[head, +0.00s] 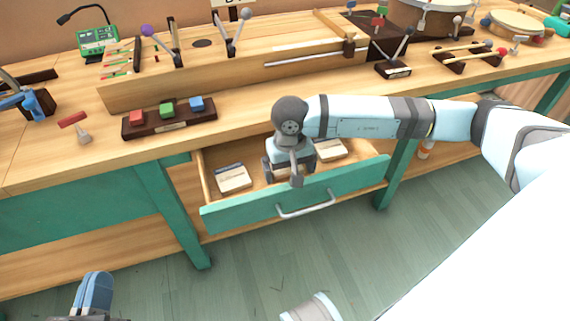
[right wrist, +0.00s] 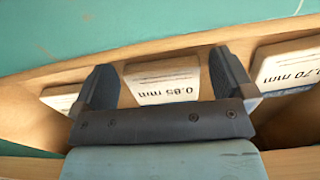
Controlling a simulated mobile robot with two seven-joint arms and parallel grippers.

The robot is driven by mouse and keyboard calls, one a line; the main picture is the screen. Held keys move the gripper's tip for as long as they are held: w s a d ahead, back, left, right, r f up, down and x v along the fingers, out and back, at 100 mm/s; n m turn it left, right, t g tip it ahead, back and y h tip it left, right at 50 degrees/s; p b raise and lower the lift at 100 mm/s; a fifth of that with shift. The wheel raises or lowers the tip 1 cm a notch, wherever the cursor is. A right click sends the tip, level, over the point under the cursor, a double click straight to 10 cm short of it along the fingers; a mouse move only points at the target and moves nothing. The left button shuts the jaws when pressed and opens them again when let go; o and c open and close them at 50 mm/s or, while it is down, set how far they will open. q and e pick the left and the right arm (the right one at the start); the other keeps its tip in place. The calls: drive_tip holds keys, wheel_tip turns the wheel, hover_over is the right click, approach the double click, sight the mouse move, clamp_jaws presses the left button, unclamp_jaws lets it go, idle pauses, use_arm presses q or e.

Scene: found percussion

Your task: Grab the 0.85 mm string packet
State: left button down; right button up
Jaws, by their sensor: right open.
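The 0.85 mm string packet (right wrist: 163,84) is a pale packet with dark lettering, lying in the open drawer. In the right wrist view it sits between the two dark fingers of my right gripper (right wrist: 162,72), which is open with a gap at each side. In the head view my right gripper (head: 290,170) reaches down into the drawer and hides this packet. My left gripper (head: 95,290) is partly in view at the bottom left, away from the drawer; its jaw state is unclear.
The 0.70 mm packet (right wrist: 288,65) and another packet (right wrist: 62,97) lie at either side. The drawer (head: 295,208) has a green front with a metal handle (head: 306,205). The workbench (head: 60,155) above holds a block with coloured cubes (head: 168,120).

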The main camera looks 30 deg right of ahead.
drive_tip(key=c, duration=0.8)
drive_tip(key=shift+r, duration=0.2)
